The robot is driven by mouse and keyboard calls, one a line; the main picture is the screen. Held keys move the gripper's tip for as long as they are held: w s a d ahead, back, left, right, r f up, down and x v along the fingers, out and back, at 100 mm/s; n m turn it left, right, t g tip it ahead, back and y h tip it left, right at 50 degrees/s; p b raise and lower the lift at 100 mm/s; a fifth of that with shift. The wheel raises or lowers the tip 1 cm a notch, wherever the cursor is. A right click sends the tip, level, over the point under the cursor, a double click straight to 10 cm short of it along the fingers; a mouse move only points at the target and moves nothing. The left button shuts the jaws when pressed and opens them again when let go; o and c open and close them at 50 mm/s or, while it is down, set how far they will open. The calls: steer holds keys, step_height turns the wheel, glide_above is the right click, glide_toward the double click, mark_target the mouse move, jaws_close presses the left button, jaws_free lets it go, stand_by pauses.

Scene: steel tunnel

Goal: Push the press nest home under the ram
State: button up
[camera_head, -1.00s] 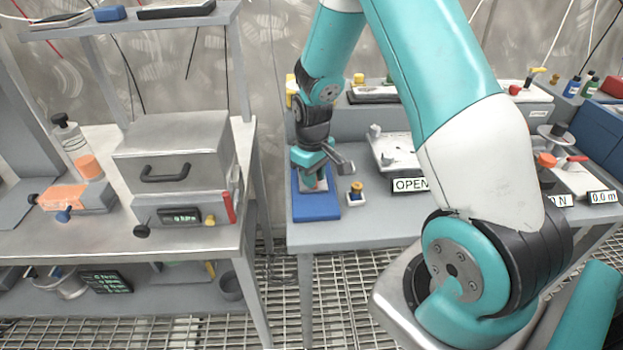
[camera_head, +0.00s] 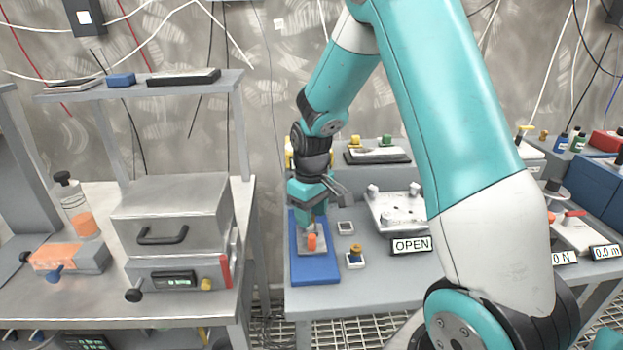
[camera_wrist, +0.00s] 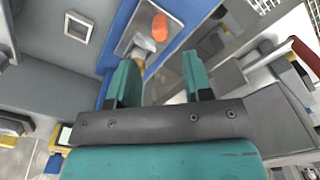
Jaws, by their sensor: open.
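A blue base plate (camera_head: 316,272) stands on the grey bench and carries a grey metal piece (camera_head: 302,240) with an orange knob (camera_head: 312,243), which looks like the press nest. In the wrist view the orange knob (camera_wrist: 160,27) sits on the grey piece, beyond my fingertips. My gripper (camera_head: 312,220) is over the rear part of the blue plate. In the wrist view my gripper (camera_wrist: 160,70) has its two teal fingers apart, with a pale part showing near the left fingertip. I cannot tell whether they touch. The ram is not clearly seen; my arm hides the area behind.
A small gold-topped piece (camera_head: 355,256) and an empty white square frame (camera_head: 345,228) lie right of the plate. A grey box oven (camera_head: 172,215) is on the left bench, across a gap.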

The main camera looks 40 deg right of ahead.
step_height(320, 180, up, 10)
stand_by(0.3)
